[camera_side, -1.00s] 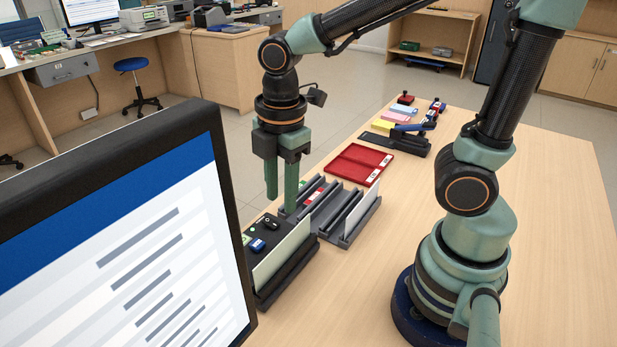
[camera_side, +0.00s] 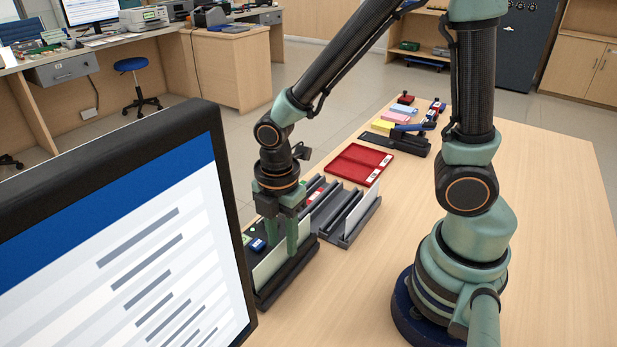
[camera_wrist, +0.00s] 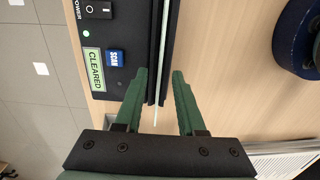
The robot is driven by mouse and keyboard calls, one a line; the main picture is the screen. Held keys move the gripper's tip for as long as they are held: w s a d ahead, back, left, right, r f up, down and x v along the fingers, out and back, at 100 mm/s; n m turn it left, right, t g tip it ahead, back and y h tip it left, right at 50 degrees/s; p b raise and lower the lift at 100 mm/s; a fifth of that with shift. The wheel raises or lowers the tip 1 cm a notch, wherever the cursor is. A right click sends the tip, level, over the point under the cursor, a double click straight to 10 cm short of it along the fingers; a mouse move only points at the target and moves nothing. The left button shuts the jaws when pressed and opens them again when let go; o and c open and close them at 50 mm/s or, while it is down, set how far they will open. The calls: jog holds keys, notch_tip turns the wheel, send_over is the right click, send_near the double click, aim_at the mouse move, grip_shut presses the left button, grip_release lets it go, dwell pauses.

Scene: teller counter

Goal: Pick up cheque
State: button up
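The cheque (camera_side: 268,266) looks to be the pale sheet standing upright in the slot of the black scanner (camera_side: 289,280). In the wrist view the cheque (camera_wrist: 162,60) shows edge-on as a thin pale line beside the scanner (camera_wrist: 127,20), which has a blue SCAN button and a lit CLEARED label. In the wrist view my gripper (camera_wrist: 159,76) is open, one finger on each side of the sheet's line, with visible gaps. The sheet's far end is partly hidden in the side view.
A grey slotted rack (camera_side: 336,232) holding another upright white sheet stands just behind the scanner. A red tray (camera_side: 358,164) and a black stapler-like device (camera_side: 402,141) lie farther back. A large monitor (camera_side: 120,240) fills the left foreground. The counter's right side is clear.

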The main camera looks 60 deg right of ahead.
aim_at(285, 254)
jog(key=shift+f, duration=1.35)
grip_shut()
jog(key=shift+r, duration=0.15)
